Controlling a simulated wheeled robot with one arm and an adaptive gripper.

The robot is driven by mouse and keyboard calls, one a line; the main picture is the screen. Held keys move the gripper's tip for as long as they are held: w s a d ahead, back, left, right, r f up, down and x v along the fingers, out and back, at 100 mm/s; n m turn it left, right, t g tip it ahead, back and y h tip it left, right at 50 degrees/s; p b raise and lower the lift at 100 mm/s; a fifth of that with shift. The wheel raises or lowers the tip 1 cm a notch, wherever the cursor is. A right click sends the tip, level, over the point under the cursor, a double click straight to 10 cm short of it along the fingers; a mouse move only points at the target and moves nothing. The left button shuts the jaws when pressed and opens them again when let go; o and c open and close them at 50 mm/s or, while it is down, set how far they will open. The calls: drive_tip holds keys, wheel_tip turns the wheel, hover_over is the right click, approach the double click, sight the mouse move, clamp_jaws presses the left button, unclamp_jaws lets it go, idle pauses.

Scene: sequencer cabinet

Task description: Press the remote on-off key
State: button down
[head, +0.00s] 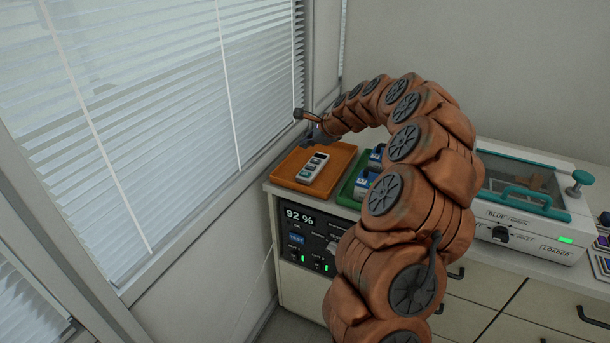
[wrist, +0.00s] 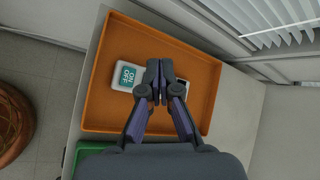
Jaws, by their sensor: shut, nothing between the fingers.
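The remote (head: 313,168) is a small white handset lying in an orange tray (head: 285,174) at the left end of the cabinet top. In the wrist view the remote's teal key marked ON OFF (wrist: 128,77) shows at its left end. My gripper (wrist: 160,85) is shut and empty, and in the wrist view its fingertips appear over the middle of the remote, just right of the teal key. They hide the middle of the remote. Whether the fingertips touch it, I cannot tell. In the head view my arm reaches over the cabinet, with the hand above the tray's back edge.
A green tray (head: 349,192) with blue-and-white items stands right of the orange tray. A white loader box with a teal handle (head: 527,199) is further right. A panel reading 92 % (head: 300,216) is on the cabinet front. Window blinds (head: 150,110) are close on the left.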

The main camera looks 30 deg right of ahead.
drive_tip(key=b, duration=0.4)
hover_over(306, 174)
wheel_tip(306, 174, down, 6)
drive_tip(key=shift+s, duration=0.15)
drive_tip(key=shift+f, duration=1.1)
drive_tip(key=shift+f, duration=0.1)
drive_tip(key=shift+f, duration=0.3)
drive_tip(key=shift+f, duration=0.4)
idle(0.9)
drive_tip(key=shift+r, duration=0.2)
drive_tip(key=shift+r+p, duration=0.65)
